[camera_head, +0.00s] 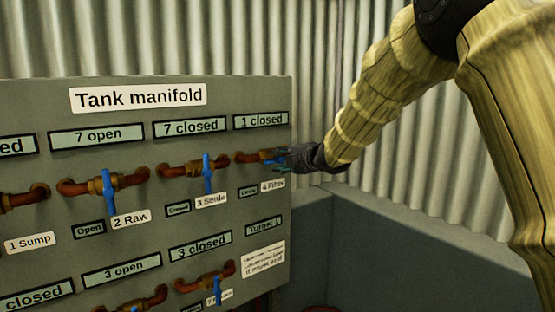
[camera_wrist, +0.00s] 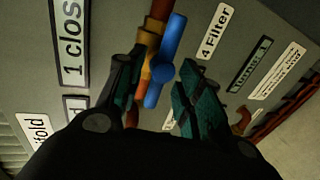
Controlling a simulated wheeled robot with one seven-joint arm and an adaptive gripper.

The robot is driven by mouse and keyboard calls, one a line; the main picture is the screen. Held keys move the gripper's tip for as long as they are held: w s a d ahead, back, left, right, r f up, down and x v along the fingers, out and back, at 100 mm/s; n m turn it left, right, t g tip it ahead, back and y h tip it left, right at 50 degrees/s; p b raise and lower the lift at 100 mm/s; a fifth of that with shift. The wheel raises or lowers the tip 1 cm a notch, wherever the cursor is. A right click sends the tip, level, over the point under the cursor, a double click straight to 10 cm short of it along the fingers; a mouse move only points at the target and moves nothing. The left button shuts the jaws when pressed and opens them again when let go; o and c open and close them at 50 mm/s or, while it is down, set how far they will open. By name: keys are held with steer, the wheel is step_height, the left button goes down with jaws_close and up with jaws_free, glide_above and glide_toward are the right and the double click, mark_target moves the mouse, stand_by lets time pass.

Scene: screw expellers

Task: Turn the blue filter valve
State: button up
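The blue valve handle (camera_head: 274,159) labelled "4 Filter" is on the top-right pipe of the panel, mostly covered by my gripper in the head view. In the wrist view the blue handle (camera_wrist: 168,48) stands in front of a brass fitting, running roughly along the pipe. My gripper (camera_head: 284,158) reaches in from the right. In the wrist view my gripper (camera_wrist: 162,75) is open, its two dark green-padded fingers on either side of the handle. A gap shows between the handle and the right finger; contact at the left finger is unclear. The display (camera_head: 261,120) above reads "1 closed".
The grey panel (camera_head: 230,92) is titled "Tank manifold". The neighbouring blue valves, "3 Settle" (camera_head: 207,172) and "2 Raw" (camera_head: 108,188), stand to the left. A lower valve (camera_head: 217,290) is below. A grey low wall (camera_head: 390,240) is at right, before corrugated cladding.

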steer(key=shift+x, duration=1.2)
steer(key=shift+f, duration=0.1)
jaws_close()
